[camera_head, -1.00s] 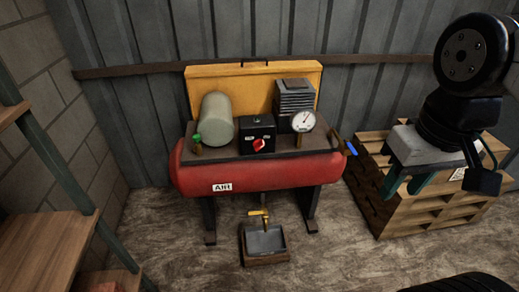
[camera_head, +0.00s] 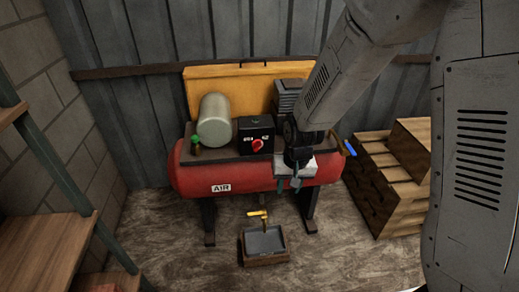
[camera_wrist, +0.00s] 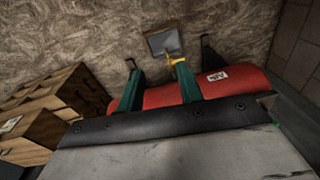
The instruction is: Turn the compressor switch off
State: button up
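The compressor has a red tank (camera_head: 230,176) marked AIR and stands against the metal wall. The compressor switch is a red knob (camera_head: 257,145) on the front of a black box (camera_head: 255,131) on top of the tank. My gripper (camera_head: 292,184) is in front of the tank's right part, to the right of and lower than the knob. The wrist view shows its two green fingers (camera_wrist: 159,70) apart with nothing between them. The red tank (camera_wrist: 238,88) lies beyond the fingers there. The switch is not visible in the wrist view. My arm hides the gauge in the head view.
A yellow valve (camera_head: 257,213) hangs under the tank above a small tray (camera_head: 265,261) on the floor. A blue-handled valve (camera_head: 350,148) is at the tank's right end.

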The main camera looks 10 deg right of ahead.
jog(key=w+a+f+m+t, duration=0.1)
jog(key=w+a+f+t, duration=0.1)
jog(key=w+f, duration=0.4)
jog(key=w+a+f+m+t, duration=0.15)
jog(key=w+f, duration=0.25)
jog(key=f, duration=0.5)
jog(key=m+t, duration=0.6)
jog(key=t, duration=0.8)
send_near(259, 148)
jog(key=w, duration=0.2)
jog(key=shift+h, duration=0.4)
jog(key=w, duration=0.7)
jog(key=shift+w+a+r, duration=0.1)
jog(key=shift+w+r, duration=0.05)
jog(key=shift+w, duration=0.25)
grip_shut()
